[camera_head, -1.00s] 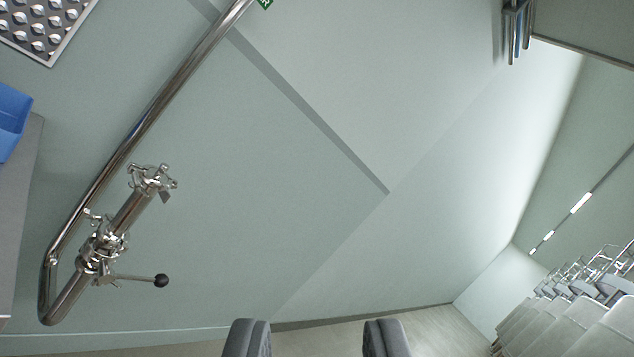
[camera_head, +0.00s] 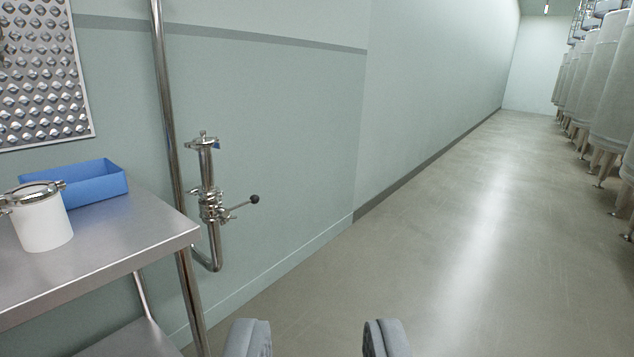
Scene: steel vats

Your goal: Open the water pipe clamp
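The water pipe (camera_head: 166,90) is a shiny steel tube that runs down the wall and bends up into a short upright branch. A clamp (camera_head: 203,142) sits around the top end of that branch. More clamp fittings and a valve (camera_head: 212,207) are lower on the branch, with a lever ending in a black knob (camera_head: 255,199). How the clamp is fastened is too small to tell. My gripper (camera_head: 316,340) is at the bottom of the view, its two grey fingers wide apart with nothing between them. It is well away from the pipe, below and to its right.
A steel table (camera_head: 110,240) stands at the left, close to the pipe, with a blue bin (camera_head: 95,190) and a white clamped canister (camera_head: 42,222) on it. A studded metal panel (camera_head: 45,90) is on the wall. Vats (camera_head: 590,85) line the far right. The floor between is clear.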

